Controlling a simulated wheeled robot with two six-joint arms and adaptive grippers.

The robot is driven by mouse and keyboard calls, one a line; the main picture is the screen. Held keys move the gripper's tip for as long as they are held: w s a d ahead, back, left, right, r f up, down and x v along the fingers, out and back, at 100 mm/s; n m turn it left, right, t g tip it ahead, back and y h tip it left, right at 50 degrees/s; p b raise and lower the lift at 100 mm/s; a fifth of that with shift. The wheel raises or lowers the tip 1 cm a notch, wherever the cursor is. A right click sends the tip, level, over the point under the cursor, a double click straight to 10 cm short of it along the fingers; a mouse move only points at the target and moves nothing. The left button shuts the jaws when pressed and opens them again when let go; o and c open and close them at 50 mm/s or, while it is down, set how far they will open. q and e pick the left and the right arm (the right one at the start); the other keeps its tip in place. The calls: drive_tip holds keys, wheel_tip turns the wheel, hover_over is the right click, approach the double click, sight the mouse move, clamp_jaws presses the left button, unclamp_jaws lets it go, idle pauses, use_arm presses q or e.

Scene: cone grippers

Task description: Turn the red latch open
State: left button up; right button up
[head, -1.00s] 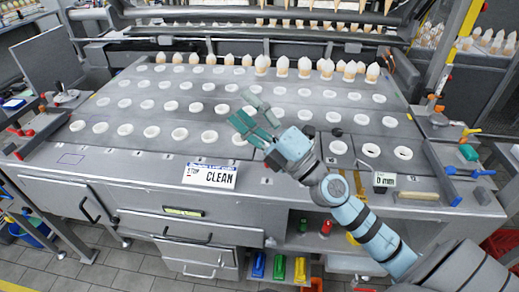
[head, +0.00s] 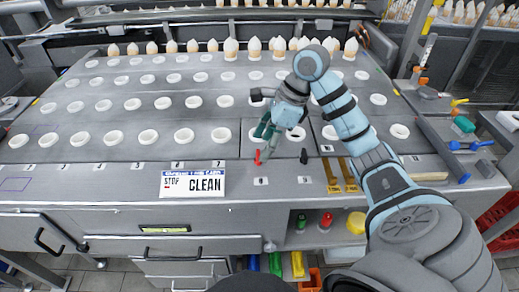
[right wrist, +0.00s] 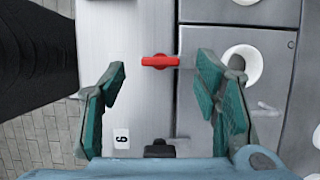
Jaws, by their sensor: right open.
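In the right wrist view the red latch (right wrist: 160,61) lies crosswise on the seam between a front strip and the ringed panels. My right gripper (head: 264,131) points down just above and behind it. In the right wrist view my right gripper (right wrist: 162,75) has its green-padded fingers apart, one on each side of the latch, with gaps showing. Whether the fingertips are down at latch height is hard to tell. My left gripper is out of view.
A black latch (head: 303,156) stands to the right of the red one. Rows of white rings (head: 184,136) cover the table top. Two yellow pieces (head: 341,176) lie near the right front. White-tipped cones (head: 231,48) line the back.

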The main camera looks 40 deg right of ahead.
sight(259, 153)
drive_tip(key=x, duration=0.3)
drive_tip(key=shift+w+f, duration=0.1)
drive_tip(key=shift+f, duration=0.15)
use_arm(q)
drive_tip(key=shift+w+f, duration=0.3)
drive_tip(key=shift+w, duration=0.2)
use_arm(e)
drive_tip(key=c, duration=1.1)
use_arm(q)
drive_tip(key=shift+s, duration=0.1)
use_arm(e)
drive_tip(key=shift+c, duration=0.2)
